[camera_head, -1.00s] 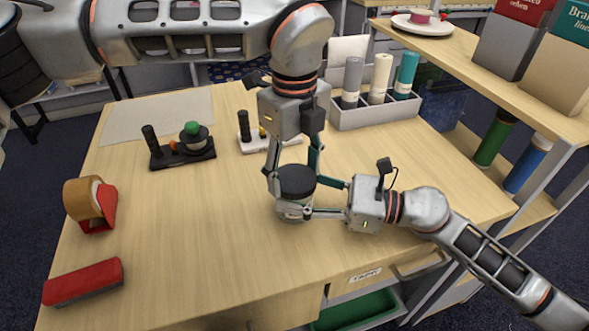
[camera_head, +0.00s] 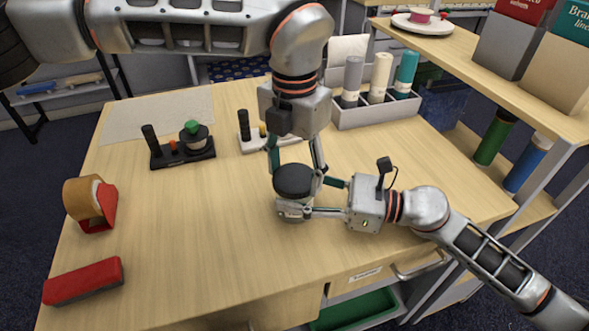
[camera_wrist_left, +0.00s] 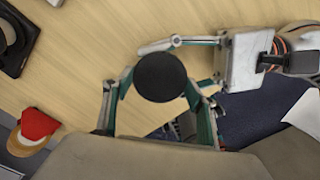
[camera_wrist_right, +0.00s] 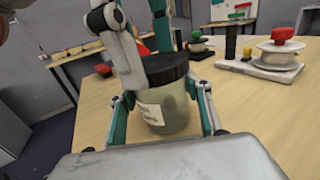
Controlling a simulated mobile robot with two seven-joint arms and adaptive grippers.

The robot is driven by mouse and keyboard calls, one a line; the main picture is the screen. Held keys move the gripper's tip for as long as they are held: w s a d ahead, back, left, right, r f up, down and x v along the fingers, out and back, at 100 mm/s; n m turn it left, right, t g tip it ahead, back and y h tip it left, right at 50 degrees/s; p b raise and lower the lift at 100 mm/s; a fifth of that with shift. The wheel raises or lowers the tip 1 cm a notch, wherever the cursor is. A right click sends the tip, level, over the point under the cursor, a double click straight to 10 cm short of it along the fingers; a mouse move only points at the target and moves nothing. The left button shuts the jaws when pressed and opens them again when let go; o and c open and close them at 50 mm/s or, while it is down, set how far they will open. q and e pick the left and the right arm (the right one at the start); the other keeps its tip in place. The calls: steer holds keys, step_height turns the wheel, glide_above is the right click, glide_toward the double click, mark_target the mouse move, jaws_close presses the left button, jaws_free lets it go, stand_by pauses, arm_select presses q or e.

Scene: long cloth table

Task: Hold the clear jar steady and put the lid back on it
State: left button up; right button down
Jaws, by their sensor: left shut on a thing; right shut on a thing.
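The clear jar (camera_head: 293,210) stands upright on the table, with a pale label and pale contents showing in the right wrist view (camera_wrist_right: 166,114). The black lid (camera_head: 294,180) is over the jar's mouth; it also shows from above in the left wrist view (camera_wrist_left: 160,77). No gap shows between lid and jar, but I cannot tell how tightly it sits. My left gripper (camera_head: 296,174) reaches down from above and is shut on the lid, one finger each side. My right gripper (camera_wrist_right: 160,100) is shut around the jar's body from the right, below the lid.
A red tape dispenser (camera_head: 90,204) and red box (camera_head: 83,281) lie at the left. Dark (camera_head: 184,154) and white (camera_head: 262,144) stands are behind. A grey tray (camera_head: 378,112) with several rolls stands at the back right.

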arm_select(q)
steer(key=m, duration=1.4)
steer(key=o, duration=1.2)
steer(key=shift+r, duration=2.25)
